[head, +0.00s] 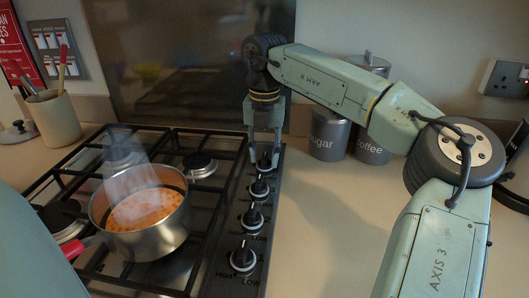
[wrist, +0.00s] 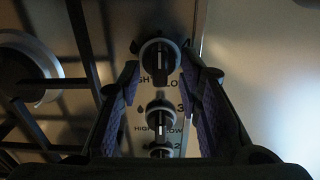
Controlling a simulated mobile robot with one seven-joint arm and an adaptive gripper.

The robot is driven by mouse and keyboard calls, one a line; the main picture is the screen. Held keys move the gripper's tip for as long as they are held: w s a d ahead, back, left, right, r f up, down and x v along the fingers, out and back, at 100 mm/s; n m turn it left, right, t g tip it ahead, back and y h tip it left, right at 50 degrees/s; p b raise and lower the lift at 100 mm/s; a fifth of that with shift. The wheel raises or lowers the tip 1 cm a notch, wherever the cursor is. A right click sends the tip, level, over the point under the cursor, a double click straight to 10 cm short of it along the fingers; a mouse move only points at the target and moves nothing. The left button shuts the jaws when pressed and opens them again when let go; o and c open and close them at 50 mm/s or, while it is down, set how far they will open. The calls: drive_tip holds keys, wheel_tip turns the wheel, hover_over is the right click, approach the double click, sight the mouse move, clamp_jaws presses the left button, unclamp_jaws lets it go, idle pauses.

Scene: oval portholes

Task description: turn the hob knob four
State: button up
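Hob knob four (head: 265,162) is the farthest black knob in the row on the hob's right side. In the wrist view the knob (wrist: 160,57) has a "4" beside it, and its grip ridge stands roughly upright in the picture. My gripper (head: 264,148) points down over it. In the wrist view my gripper (wrist: 160,68) is open, its purple-padded fingers on either side of the knob with gaps showing. I cannot tell whether the fingertips reach down to the knob's height.
Knob three (head: 259,189), knob two (head: 252,218) and knob one (head: 243,259) line up nearer. A steaming pan (head: 147,242) of orange food stands on the hob at left. Sugar (head: 327,138) and coffee (head: 371,150) canisters stand behind on the right. The counter right of the knobs is clear.

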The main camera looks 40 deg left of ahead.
sight(264, 157)
wheel_tip(264, 157, up, 12)
idle(0.4)
drive_tip(key=shift+s+f, duration=0.1)
drive_tip(key=shift+f, duration=0.05)
idle(0.4)
